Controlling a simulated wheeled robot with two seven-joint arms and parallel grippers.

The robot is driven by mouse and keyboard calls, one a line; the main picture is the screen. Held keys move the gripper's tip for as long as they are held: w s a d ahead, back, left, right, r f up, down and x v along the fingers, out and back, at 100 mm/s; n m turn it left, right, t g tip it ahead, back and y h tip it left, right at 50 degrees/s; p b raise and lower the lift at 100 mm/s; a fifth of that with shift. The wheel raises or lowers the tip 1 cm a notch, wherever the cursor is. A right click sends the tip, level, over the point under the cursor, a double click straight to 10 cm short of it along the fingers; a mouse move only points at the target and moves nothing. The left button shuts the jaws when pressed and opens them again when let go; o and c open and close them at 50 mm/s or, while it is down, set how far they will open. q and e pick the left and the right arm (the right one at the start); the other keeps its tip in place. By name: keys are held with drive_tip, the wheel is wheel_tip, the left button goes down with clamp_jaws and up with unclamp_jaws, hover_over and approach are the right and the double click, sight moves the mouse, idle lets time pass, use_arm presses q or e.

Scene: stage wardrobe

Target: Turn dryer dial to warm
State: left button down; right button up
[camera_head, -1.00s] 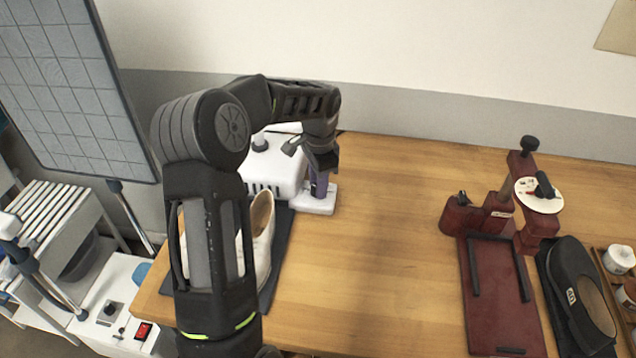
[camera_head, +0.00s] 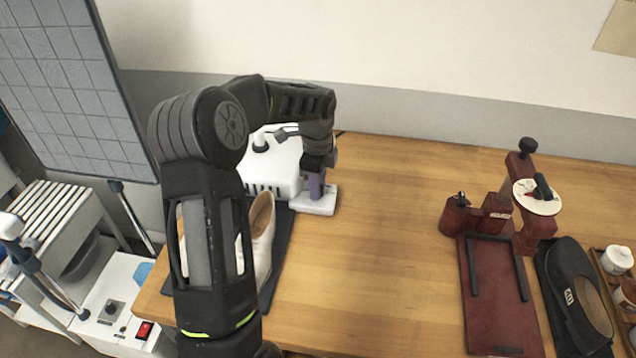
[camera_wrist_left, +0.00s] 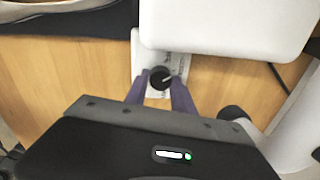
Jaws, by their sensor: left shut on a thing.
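The dryer (camera_head: 270,172) is a white box with dark vents at the back left of the wooden table. Its small white control plate (camera_head: 316,206) sticks out at its right front. The black dial (camera_wrist_left: 160,78) with a light pointer line stands on that plate in the left wrist view. My left gripper (camera_wrist_left: 158,85) reaches down from above, with its purple fingers on either side of the dial, shut on it. In the head view my left gripper (camera_head: 316,188) hides the dial. The dial's markings are too blurred to read. My right gripper is not in view.
Cream shoes (camera_head: 259,235) stand on a dark mat left of the plate, partly behind my left arm. A dark red stand with a white disc (camera_head: 538,197) and a black shoe (camera_head: 577,300) are at the right. The middle of the table is clear.

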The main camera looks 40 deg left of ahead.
use_arm(q)
drive_tip(key=m, duration=0.5)
drive_tip(key=shift+m+p, duration=0.3)
drive_tip(key=shift+p, duration=0.1)
drive_tip(key=m+p, duration=0.1)
drive_tip(key=m, duration=0.4)
drive_tip(key=shift+a+m+h, duration=0.1)
drive_tip(key=shift+m+h, duration=0.2)
drive_tip(key=shift+m, duration=0.1)
drive_tip(key=c, duration=1.1)
unclamp_jaws()
drive_tip(key=shift+o, duration=0.2)
